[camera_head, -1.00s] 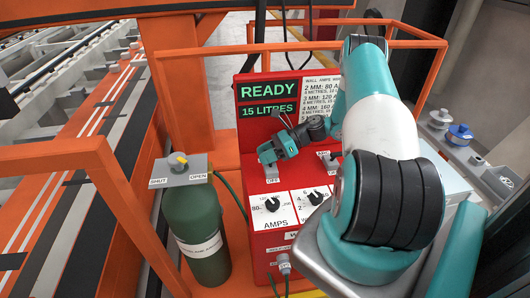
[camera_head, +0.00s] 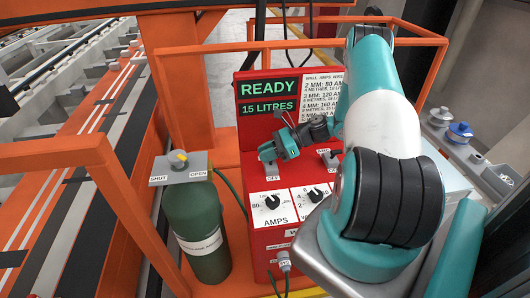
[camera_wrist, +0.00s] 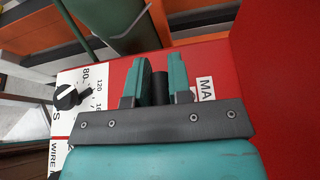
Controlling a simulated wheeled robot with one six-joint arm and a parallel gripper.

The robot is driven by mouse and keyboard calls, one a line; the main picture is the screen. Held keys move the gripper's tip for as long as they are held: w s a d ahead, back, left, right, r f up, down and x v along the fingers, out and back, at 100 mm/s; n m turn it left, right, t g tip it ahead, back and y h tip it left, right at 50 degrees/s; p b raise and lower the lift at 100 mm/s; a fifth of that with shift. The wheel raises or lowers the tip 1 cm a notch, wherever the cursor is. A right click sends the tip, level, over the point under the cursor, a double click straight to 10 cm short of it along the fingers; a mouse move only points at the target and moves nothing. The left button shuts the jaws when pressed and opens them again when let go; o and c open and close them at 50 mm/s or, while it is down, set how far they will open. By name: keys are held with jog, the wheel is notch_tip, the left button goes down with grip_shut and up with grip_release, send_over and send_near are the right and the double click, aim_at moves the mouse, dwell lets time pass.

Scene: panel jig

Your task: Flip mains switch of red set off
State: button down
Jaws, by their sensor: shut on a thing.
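The red set (camera_head: 262,128) stands in the middle of the head view, its screen reading READY and 15 LITRES. My gripper (camera_head: 267,152) is at the upper left of its front panel, above an OFF label. In the wrist view my gripper (camera_wrist: 160,66) has its two teal fingers closed around a black switch lever (camera_wrist: 160,88). A white label starting with MA (camera_wrist: 204,88) shows beside the right finger, partly hidden. The switch's base and which way the lever points are hidden by the fingers.
The AMPS dial (camera_head: 271,202) and another dial (camera_head: 316,195) sit below on the same panel. A second switch (camera_head: 331,158) is to the right. A green gas bottle (camera_head: 195,220) stands to the left. Orange rails (camera_head: 60,155) surround the set.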

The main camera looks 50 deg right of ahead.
aim_at(268, 170)
jog(key=shift+s+a+n+t+h+b, duration=0.35)
jog(key=shift+s+n+t+h+b, duration=0.2)
jog(key=shift+n+t, duration=0.4)
jog(key=shift+s+a+f+n+t+h+b, duration=0.1)
jog(key=shift+s+a+n+t+h+b, duration=0.15)
jog(key=shift+s+n+t+b, duration=0.4)
jog(key=shift+s+a+f+n+t+h+b, duration=0.1)
jog(key=shift+a+n+t+h+b, duration=0.15)
jog(key=shift+n+b, duration=0.65)
jog(key=shift+r+n, duration=0.1)
jog(key=shift+n, duration=0.2)
jog(key=c, duration=1.1)
grip_release()
jog(key=shift+a, duration=0.1)
jog(key=b+v, duration=0.3)
jog(key=v, duration=1.4)
jog(key=shift+s+d+b, duration=0.2)
jog(key=shift+b, duration=0.2)
jog(key=shift+w, duration=0.1)
